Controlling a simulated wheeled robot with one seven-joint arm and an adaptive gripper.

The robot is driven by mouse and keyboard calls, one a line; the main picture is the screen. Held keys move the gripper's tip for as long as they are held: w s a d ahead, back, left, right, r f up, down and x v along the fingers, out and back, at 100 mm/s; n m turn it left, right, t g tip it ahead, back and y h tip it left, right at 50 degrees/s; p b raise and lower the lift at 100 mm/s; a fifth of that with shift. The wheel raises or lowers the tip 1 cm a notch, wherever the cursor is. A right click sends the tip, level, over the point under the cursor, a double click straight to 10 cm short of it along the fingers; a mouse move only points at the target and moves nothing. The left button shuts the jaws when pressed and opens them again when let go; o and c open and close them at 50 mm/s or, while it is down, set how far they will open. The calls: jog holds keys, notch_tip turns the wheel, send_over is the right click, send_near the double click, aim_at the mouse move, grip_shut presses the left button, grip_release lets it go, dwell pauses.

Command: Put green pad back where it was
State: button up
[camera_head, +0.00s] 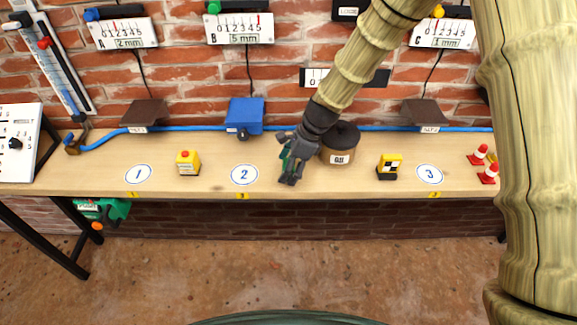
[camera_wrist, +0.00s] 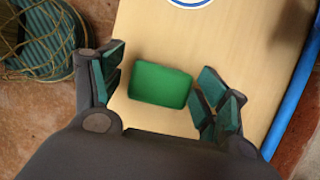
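A green pad (camera_wrist: 160,85) lies flat on the wooden bench in the wrist view, between the fingers of my gripper (camera_wrist: 163,92). The fingers are spread, with bare wood showing between them and the pad on both sides. In the head view my gripper (camera_head: 290,177) is low over the bench, between the disc marked 2 (camera_head: 244,175) and the dark round pot (camera_head: 340,143). There, only a small green patch shows beside the fingers, and most of the pad is hidden. Part of a blue-ringed disc shows at the top of the wrist view.
The pot stands close right of my gripper. A yellow block with a red top (camera_head: 188,163), a yellow-and-black block (camera_head: 389,166) and small cones (camera_head: 488,174) stand on the bench (camera_head: 330,183). A blue pipe (camera_head: 190,129) runs along the back. Dial gauges hang above.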

jog(key=shift+r, duration=0.1)
jog(key=b+v, duration=0.2)
jog(key=v, duration=1)
jog(key=shift+b, duration=0.3)
jog(key=shift+r, duration=0.1)
